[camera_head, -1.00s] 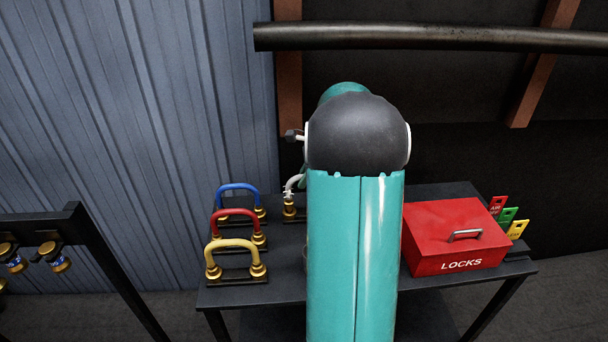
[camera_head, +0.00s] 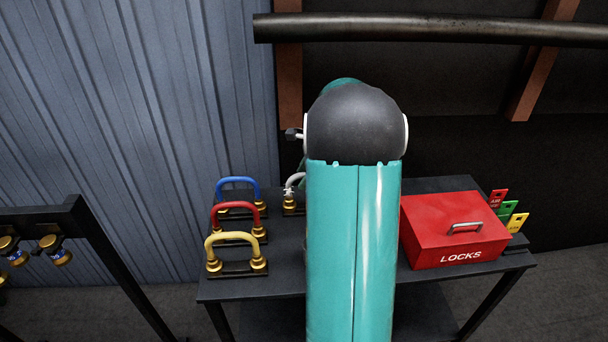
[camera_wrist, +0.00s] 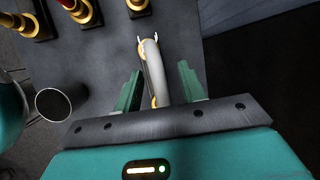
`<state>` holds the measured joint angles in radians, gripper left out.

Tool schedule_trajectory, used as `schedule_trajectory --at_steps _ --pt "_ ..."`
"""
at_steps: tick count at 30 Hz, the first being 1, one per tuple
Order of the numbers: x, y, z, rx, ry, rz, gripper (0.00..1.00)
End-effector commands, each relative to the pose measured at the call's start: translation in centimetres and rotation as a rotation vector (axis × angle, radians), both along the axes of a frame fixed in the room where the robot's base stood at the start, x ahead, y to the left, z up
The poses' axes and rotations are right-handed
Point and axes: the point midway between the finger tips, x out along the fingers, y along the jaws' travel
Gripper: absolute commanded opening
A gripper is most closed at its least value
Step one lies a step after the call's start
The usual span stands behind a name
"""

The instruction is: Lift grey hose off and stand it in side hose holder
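The grey hose (camera_head: 294,181), a short curved piece with gold end fittings, is at the back of the dark table, right of the blue hose (camera_head: 238,183). My arm hides much of it in the head view. In the wrist view the grey hose (camera_wrist: 154,70) runs between the fingers of my gripper (camera_wrist: 160,88), with a visible gap to the right finger. The gripper is open; its fingers are hidden in the head view. A dark holder base (camera_head: 292,210) shows under the grey hose's near fitting. Whether the hose is seated in it cannot be told.
A red hose (camera_head: 238,211) and yellow hose (camera_head: 235,238) stand in front of the blue one. A red LOCKS box (camera_head: 430,242) and coloured tags (camera_head: 508,214) are at right. A round open cup (camera_wrist: 52,105) is beside the gripper. A rack (camera_head: 50,215) stands left.

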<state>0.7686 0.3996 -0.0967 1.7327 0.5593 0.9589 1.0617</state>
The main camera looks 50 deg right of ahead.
Motion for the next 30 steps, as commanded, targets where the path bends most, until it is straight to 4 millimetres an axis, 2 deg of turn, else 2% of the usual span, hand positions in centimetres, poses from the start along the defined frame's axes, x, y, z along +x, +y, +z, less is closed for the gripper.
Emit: schedule_trajectory --at_steps 8,11,24,30 --pt "-0.3 -0.2 0.7 -0.001 0.000 -0.001 0.40" --pt "-0.8 -0.4 1.9 -0.001 -0.001 -0.002 0.40" --pt "-4.3 -2.0 10.4 -0.002 -0.002 -0.001 0.40" --pt "-5.2 -2.4 12.3 -0.001 0.000 -0.001 0.40"
